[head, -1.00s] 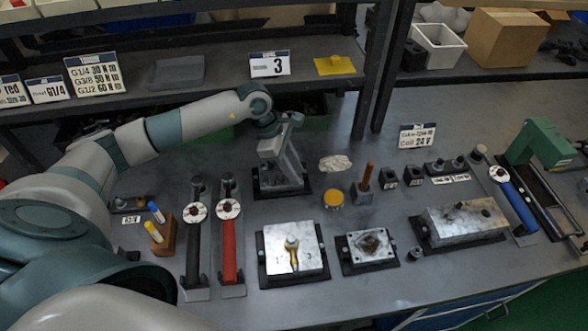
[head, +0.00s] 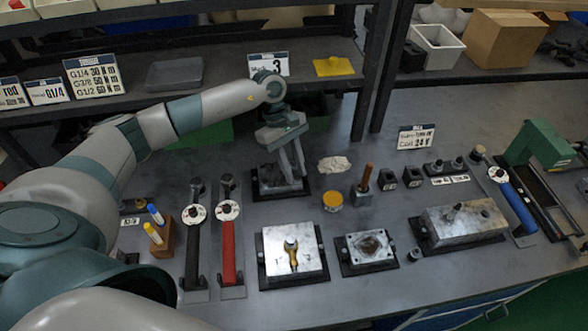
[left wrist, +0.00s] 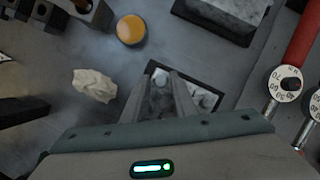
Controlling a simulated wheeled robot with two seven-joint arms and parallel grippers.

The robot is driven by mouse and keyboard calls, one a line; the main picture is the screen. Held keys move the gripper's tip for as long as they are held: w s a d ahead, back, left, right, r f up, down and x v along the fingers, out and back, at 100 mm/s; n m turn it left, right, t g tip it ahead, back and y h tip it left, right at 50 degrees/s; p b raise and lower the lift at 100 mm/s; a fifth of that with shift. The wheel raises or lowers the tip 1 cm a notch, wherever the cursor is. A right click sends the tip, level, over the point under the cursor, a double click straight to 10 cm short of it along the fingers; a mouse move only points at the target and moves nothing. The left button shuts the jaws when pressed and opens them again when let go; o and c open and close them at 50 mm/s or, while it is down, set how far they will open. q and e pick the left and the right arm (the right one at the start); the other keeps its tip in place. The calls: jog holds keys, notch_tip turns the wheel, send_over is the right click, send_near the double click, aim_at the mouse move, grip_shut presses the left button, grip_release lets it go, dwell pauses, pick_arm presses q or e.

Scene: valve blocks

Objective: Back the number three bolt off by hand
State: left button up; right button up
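A metal block (head: 268,180) sits on a black tray at the back middle of the bench, below the shelf. My left gripper (head: 292,175) points down over this block, its two fingers apart with a gap between them. In the left wrist view my left gripper (left wrist: 163,75) partly covers the block (left wrist: 205,98). Small light bolt-like shapes show beside the right finger, and a dark grey shape shows between the fingers. I cannot tell which bolt is number three or whether the fingers touch one. My right gripper is out of view.
A sign with a 3 (head: 268,65) stands on the shelf above. A crumpled cloth (head: 335,163) and a yellow round tin (head: 332,201) lie right of the block. Black-handled (head: 193,245) and red-handled (head: 229,250) wrenches and more metal blocks (head: 294,253) stand in front.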

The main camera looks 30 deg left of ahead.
pick_arm(q)
jog(key=shift+b, duration=0.45)
dwell(0.4)
grip_shut()
jog(key=n+t, duration=0.1)
jog(key=n, duration=0.3)
jog(key=shift+s+n+t, duration=0.2)
jog(key=shift+n+t, duration=0.2)
jog(key=n+t, duration=0.1)
jog(key=n, duration=0.1)
jog(key=n+t, duration=0.1)
jog(key=n, duration=0.2)
jog(key=shift+s, duration=0.2)
jog(key=n, duration=0.2)
jog(key=n+t+y, duration=0.1)
jog(key=n, duration=0.3)
jog(key=shift+s+d+t+y, duration=0.1)
jog(key=shift+d+t+y, duration=0.15)
jog(key=shift+t+y, duration=0.15)
jog(key=n+y, duration=0.1)
jog(key=n, duration=0.2)
jog(key=n+y, duration=0.1)
jog(key=n, duration=0.2)
jog(key=shift+d, duration=0.15)
